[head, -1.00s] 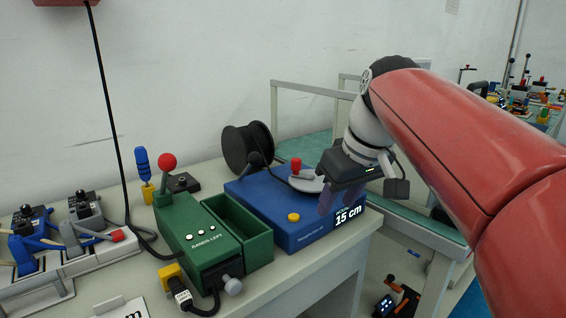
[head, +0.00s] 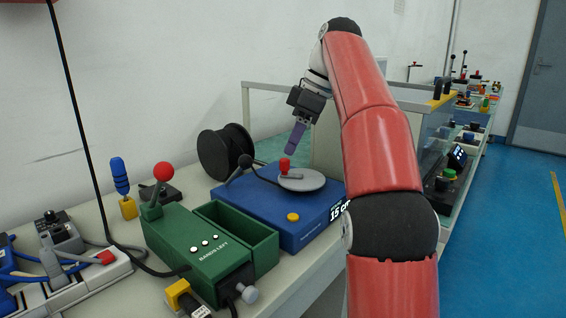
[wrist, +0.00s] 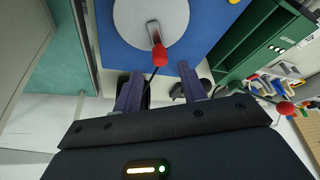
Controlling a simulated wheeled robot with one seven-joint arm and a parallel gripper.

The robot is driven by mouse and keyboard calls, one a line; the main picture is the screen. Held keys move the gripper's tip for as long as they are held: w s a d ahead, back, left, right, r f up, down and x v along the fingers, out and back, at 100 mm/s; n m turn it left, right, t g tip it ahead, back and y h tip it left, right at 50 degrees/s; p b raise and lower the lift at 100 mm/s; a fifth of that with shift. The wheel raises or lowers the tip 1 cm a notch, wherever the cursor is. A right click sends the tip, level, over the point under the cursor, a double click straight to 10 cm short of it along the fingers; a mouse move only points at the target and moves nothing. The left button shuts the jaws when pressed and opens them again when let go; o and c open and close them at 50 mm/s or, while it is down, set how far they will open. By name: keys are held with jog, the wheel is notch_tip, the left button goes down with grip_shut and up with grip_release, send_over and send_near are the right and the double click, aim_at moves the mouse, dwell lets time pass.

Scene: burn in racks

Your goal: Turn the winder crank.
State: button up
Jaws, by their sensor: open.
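The winder is a blue box (head: 262,212) on the bench with a grey disc (head: 316,184) on top. The disc carries a short crank arm with a red knob (head: 284,165). In the wrist view the red knob (wrist: 160,54) lies just beyond the fingertips, between their lines. My gripper (head: 293,152) is above and behind the disc, near the red knob but apart from it. In the wrist view the purple fingers of my gripper (wrist: 158,82) are spread with nothing between them.
A green box (head: 196,245) with an open compartment and red-knobbed lever (head: 163,172) is to the left. A yellow button (head: 293,217) sits at the box's front.

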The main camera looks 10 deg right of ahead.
aim_at(286, 159)
jog(key=b+x, duration=0.2)
jog(key=x, duration=0.4)
jog(key=shift+c, duration=0.2)
grip_shut()
